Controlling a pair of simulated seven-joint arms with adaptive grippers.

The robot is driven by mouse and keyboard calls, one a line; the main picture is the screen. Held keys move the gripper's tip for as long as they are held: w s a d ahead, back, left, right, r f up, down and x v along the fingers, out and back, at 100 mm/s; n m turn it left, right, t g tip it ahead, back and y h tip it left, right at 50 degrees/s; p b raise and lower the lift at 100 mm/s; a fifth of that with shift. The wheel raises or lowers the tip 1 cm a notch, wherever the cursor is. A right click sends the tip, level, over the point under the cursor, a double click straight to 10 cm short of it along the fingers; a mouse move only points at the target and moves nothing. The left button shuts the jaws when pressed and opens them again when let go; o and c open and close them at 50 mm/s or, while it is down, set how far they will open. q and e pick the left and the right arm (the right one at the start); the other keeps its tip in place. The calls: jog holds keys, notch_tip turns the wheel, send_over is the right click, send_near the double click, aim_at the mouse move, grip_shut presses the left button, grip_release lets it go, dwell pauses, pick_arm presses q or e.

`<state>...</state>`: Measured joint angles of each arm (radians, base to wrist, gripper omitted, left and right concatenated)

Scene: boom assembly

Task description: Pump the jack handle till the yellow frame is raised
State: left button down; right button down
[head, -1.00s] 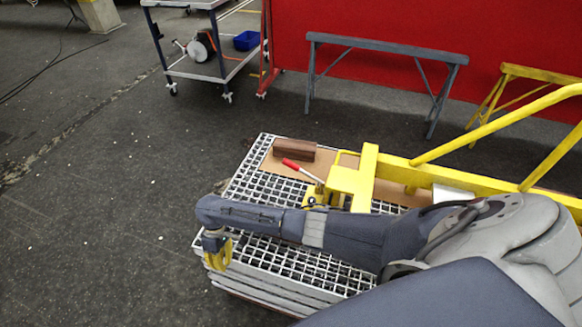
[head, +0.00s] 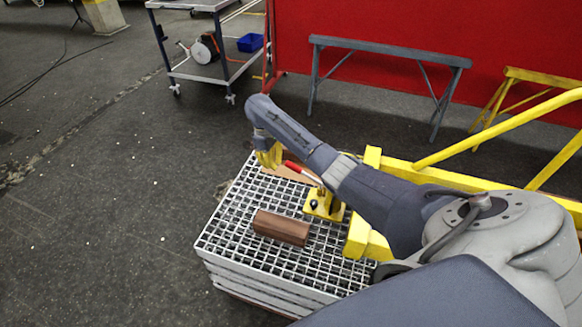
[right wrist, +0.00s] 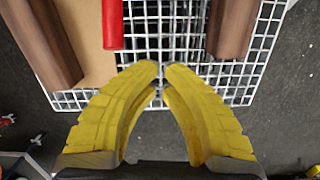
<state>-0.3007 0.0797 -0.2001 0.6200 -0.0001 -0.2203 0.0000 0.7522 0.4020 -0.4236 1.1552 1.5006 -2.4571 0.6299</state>
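The jack (head: 322,205) has a yellow base and stands on the white grating. Its red-gripped handle (head: 297,169) slants up to the left, and its red end also shows in the right wrist view (right wrist: 113,25). The yellow frame (head: 440,174) reaches in from the right beside the jack. My forearm hides part of it. My right gripper (head: 268,158) is just left of the handle end. In the right wrist view its yellow fingertips (right wrist: 161,70) nearly meet, with nothing between them, and the handle lies apart, ahead and to the left. My left gripper is not in view.
One brown block (head: 282,228) lies on the grating (head: 222,240) in front of the jack. Another brown block (right wrist: 40,45) lies on a tan board (right wrist: 86,40), mostly hidden in the head view. A grey trestle (head: 390,55) and cart (head: 205,72) stand behind. Floor at left is clear.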

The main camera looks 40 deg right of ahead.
aim_at(291, 163)
jog(key=shift+m+t, duration=0.3)
jog(key=shift+m, duration=0.2)
jog(key=d+r, duration=0.1)
jog(key=d, duration=0.1)
jog(key=d+r, duration=0.1)
jog(key=d, duration=0.2)
jog(key=d+r, duration=0.1)
jog(key=d, duration=0.1)
jog(key=shift+d+r, duration=0.25)
jog(key=shift+s+d+f, duration=0.1)
jog(key=shift+s+f, duration=0.05)
jog(key=shift+f, duration=1.6)
jog(key=shift+s+f, duration=0.15)
jog(key=shift+f, duration=3.8)
